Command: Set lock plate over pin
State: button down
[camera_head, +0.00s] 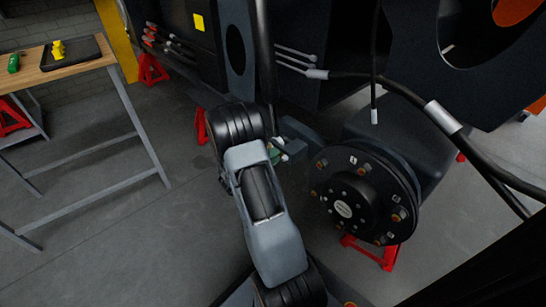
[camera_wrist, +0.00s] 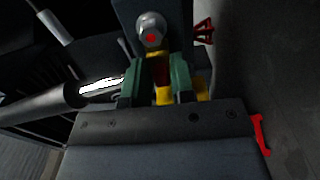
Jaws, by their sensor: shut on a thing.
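My gripper (camera_wrist: 155,82) has green fingers and is shut on a small yellow and dark red piece (camera_wrist: 162,92), mostly hidden between them. I cannot tell for sure whether this piece is the lock plate. Just beyond the fingers is a dark upright plate with a round metal bolt head (camera_wrist: 150,30) marked with a red dot. A dark rod with a bright metal end (camera_wrist: 100,87) reaches in beside the left finger. I cannot tell whether this is the pin. In the head view my gripper (camera_head: 275,154) is small, beside the machine's dark frame, and its grip is unclear.
A black wheel hub (camera_head: 343,208) with several bolts stands right of my arm, above a red stand (camera_head: 372,252). Black hoses (camera_head: 440,117) hang at the right. A wooden-topped bench (camera_head: 60,68) holds a black tray and a yellow piece (camera_head: 58,50). The floor between bench and arm is clear.

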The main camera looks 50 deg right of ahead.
jog(key=c, duration=1.1)
grip_release()
jog(key=shift+a, duration=0.15)
jog(key=a+p, duration=0.1)
jog(key=a, duration=0.3)
jog(key=a+p, duration=0.1)
jog(key=a, duration=0.4)
jog(key=w+a+p, duration=0.1)
jog(key=a, duration=0.3)
jog(key=shift+a, duration=0.3)
jog(key=shift+r+p, duration=0.15)
jog(key=shift+p, duration=0.15)
